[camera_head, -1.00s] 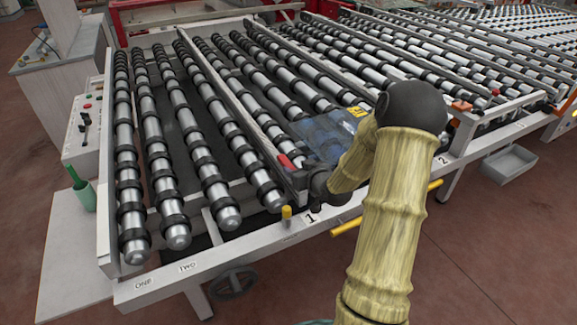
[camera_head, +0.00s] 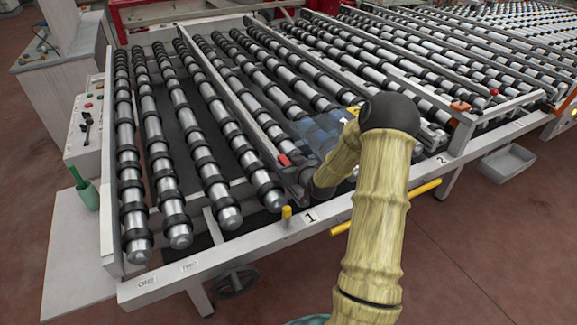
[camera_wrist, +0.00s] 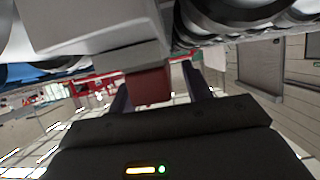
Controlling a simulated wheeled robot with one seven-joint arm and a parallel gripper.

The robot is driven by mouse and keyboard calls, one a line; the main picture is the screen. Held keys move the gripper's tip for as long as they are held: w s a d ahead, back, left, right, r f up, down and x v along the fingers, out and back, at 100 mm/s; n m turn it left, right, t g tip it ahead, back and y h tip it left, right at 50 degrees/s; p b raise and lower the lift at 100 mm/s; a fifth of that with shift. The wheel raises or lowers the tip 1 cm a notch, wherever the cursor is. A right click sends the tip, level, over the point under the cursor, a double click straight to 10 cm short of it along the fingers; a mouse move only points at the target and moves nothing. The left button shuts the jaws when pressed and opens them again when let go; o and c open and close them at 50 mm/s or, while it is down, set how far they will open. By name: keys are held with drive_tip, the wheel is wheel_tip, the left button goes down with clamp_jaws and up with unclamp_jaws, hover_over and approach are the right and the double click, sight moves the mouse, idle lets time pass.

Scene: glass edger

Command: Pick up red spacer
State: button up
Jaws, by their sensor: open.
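The red spacer (camera_head: 284,160) is a small red block on the front end of the rail at station 1 in the head view. In the wrist view a red block (camera_wrist: 150,86) sits against the underside of a grey part, between my two dark fingers. My gripper (camera_wrist: 157,82) is open, with one finger on either side of the block and a visible gap at the right finger. Whether the left finger touches it I cannot tell. In the head view my forearm reaches down to the rail end and mostly hides my gripper.
Long rollers with black rings fill the conveyor beside the rail. A transparent bluish sheet (camera_head: 322,132) lies close behind my forearm. A yellow-topped peg (camera_head: 287,215) and a yellow bar (camera_head: 395,205) stand out at the front edge. An orange-red block (camera_head: 460,106) is near label 2.

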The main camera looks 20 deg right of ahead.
idle(0.4)
drive_tip(key=c, duration=1)
drive_tip(key=shift+r, duration=0.1)
drive_tip(key=shift+c, duration=0.3)
wheel_tip(320, 180, up, 10)
drive_tip(key=b, duration=0.1)
